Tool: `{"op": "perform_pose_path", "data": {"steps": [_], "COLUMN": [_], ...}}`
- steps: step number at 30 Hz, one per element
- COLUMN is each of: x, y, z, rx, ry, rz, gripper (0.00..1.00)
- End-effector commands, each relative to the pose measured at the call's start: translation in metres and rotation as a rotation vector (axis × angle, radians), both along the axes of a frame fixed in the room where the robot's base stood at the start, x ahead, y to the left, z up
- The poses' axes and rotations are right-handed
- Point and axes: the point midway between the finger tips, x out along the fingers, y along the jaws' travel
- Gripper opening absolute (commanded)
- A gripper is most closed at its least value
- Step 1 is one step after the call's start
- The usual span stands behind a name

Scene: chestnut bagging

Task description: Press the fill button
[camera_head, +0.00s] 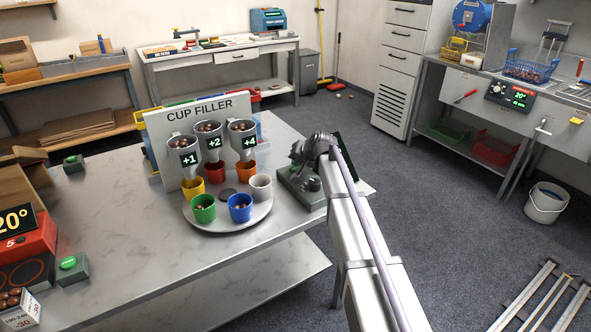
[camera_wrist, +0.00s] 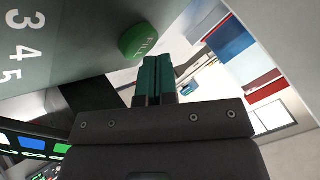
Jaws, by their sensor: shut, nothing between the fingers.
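The green fill button (camera_wrist: 138,41) shows in the wrist view on a grey-green panel (camera_wrist: 60,45) with the numbers 3, 4 and 5. My gripper (camera_wrist: 158,62) is shut and empty. Its teal fingertips are close beside the button in the picture; I cannot tell whether they touch it. In the head view my gripper (camera_head: 303,160) is over the dark green control box (camera_head: 298,190) at the table's right edge. The button is not distinct there. The cup filler (camera_head: 208,113) has three hoppers marked +1, +2 and +4, holding chestnuts.
A round turntable (camera_head: 225,222) under the hoppers carries several coloured cups; the green cup (camera_head: 203,208) and blue cup (camera_head: 240,208) hold chestnuts. Boxes with green buttons (camera_head: 68,263) stand at the left. The table's front (camera_head: 170,275) is mostly clear.

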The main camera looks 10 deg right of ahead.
Motion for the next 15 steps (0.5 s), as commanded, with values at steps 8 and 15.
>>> {"op": "perform_pose_path", "data": {"steps": [8,15], "x": [0.0000,-0.0001], "y": [0.0000,0.0000], "z": [-0.0040,-0.0069], "rx": [0.000,0.000], "ry": [0.000,0.000], "rz": [0.000,0.000], "gripper": [0.00,0.00]}}
